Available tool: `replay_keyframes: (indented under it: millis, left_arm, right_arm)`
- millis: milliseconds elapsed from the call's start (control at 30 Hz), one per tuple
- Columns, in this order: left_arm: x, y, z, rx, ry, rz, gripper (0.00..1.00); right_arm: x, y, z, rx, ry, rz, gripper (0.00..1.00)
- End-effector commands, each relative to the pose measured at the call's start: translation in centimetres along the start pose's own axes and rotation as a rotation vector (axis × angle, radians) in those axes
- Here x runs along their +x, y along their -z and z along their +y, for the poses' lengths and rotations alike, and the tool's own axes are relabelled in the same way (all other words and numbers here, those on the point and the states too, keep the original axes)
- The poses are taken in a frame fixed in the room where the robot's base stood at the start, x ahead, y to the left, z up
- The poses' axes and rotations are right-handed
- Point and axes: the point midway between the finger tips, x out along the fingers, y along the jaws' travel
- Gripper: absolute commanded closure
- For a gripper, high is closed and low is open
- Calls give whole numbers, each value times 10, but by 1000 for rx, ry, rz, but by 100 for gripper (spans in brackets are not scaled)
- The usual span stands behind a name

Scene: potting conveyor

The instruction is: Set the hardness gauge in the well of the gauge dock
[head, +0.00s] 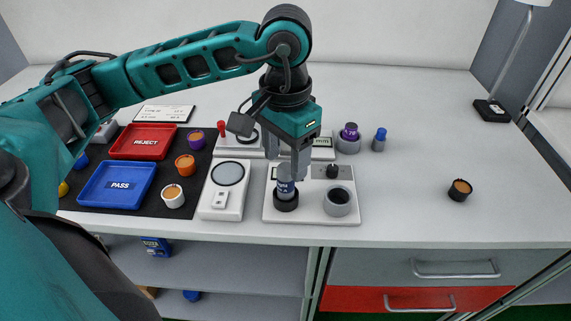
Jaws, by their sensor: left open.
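My left gripper (290,163) comes down over the white board from above, its jaws open. A light cylinder with a blue label (286,187), which looks like the hardness gauge, stands upright between or just below the fingertips. Its lower end is at a black round base (286,203) on the board; I cannot tell whether it is seated in it. The white board (311,215), apparently the gauge dock, also has a grey ring with a dark, empty well (339,201) on the right and a black knob (332,171). The fingers partly hide the cylinder's top. My right gripper is not in view.
A white device with a round grey pad (219,205) stands left of the board. Red (144,141) and blue (117,184) trays and small pots lie on a dark mat. Behind are a purple-topped item (350,131) and a blue-capped bottle (379,140). The right tabletop is mostly clear.

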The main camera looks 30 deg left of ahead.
Motion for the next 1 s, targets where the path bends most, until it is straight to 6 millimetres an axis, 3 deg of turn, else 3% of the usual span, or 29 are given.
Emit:
replay_keyframes:
  millis: [200,400,600,1000]
  left_arm:
    - [-51,1,0,2,0,6,42]
    - [-81,1,0,2,0,3,42]
    - [-90,0,0,1,0,1,42]
    - [-89,0,0,1,0,0,42]
  right_arm:
    - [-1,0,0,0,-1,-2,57]
    - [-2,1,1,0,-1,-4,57]
    - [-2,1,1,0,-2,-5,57]
    - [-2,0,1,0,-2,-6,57]
